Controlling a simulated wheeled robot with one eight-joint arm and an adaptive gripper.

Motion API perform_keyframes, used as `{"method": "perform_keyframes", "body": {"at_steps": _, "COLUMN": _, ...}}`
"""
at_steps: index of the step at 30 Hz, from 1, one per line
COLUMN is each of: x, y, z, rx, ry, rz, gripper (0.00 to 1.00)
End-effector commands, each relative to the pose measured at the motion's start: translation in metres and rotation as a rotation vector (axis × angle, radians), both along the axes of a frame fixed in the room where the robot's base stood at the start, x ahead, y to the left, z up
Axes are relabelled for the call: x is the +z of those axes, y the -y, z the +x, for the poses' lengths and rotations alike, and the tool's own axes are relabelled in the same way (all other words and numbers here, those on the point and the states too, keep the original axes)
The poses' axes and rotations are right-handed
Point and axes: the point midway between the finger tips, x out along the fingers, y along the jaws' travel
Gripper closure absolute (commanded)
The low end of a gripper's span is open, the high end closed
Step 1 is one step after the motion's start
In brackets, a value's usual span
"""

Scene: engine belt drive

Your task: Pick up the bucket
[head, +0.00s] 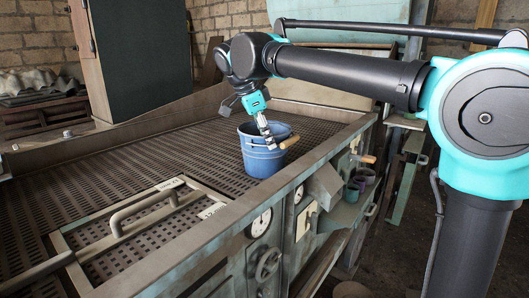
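A blue bucket (262,163) stands upright on the perforated metal top of a large bench (200,138), near its right edge. Its wire handle has a wooden grip (289,141) that lies at the right side of the rim. My gripper (269,142) reaches down from above to the bucket's rim and overlaps the bucket in the head view, just left of the wooden grip. The fingers are small here, and I cannot tell whether they are open, shut, or touching the bucket or handle.
A metal frame with a raised handle (143,211) lies on the bench top at the front. A raised rim (330,143) runs along the bench's right edge, with gauges and knobs below. A tall dark cabinet (140,55) stands behind. The bench top left of the bucket is clear.

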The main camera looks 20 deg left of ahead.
Motion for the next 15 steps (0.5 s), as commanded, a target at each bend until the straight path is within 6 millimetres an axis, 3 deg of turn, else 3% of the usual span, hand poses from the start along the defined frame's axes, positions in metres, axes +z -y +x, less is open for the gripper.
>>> {"method": "perform_keyframes", "body": {"at_steps": 8, "x": -0.019, "y": 0.006, "z": 0.006, "rx": -0.001, "ry": 0.000, "rz": 0.000, "gripper": 0.70}}
{"method": "perform_keyframes", "body": {"at_steps": 15, "x": -0.050, "y": 0.015, "z": 0.017, "rx": -0.001, "ry": -0.001, "rz": 0.000, "gripper": 0.70}}
